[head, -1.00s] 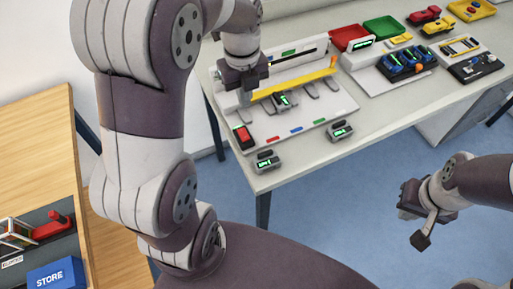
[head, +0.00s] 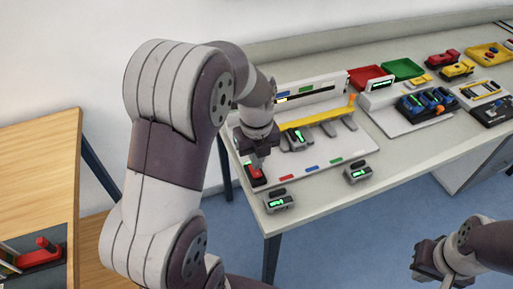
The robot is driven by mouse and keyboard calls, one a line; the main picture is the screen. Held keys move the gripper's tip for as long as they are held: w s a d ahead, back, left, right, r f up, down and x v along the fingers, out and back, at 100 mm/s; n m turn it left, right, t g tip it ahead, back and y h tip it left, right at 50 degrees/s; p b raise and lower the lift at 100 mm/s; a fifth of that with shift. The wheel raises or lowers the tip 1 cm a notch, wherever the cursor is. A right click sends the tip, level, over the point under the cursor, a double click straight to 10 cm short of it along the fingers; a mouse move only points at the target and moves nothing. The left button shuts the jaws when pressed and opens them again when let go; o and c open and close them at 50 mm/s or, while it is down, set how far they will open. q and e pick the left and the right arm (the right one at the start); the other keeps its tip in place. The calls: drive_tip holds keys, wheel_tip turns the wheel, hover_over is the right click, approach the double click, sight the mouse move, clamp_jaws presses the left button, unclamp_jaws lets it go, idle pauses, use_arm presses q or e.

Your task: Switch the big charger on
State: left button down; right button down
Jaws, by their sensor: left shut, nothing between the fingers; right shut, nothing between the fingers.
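The big white station (head: 328,172) on the bench looks like the big charger, though no label is readable. It has grey slots, a yellow bar (head: 318,115) with an orange end, and a back panel with a dark strip display (head: 305,95). A red switch (head: 255,175) sits in a dark housing at its front left corner. My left gripper (head: 257,164) is shut and points down right at the red switch, partly covering it; I cannot tell if it touches. My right gripper (head: 424,272) is shut and empty, out over the floor at the lower right.
Grey units with green displays stand on the bench front (head: 279,202) and near the station's right corner (head: 358,174). One sits in a slot (head: 298,138). A smaller station with blue packs (head: 427,102), red (head: 368,78) and green (head: 403,68) trays are further right. A wooden table (head: 40,150) is left.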

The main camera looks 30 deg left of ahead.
use_arm(q)
wheel_tip(320, 180, down, 2)
drive_tip(key=shift+d, duration=0.1)
drive_tip(key=shift+f, duration=0.3)
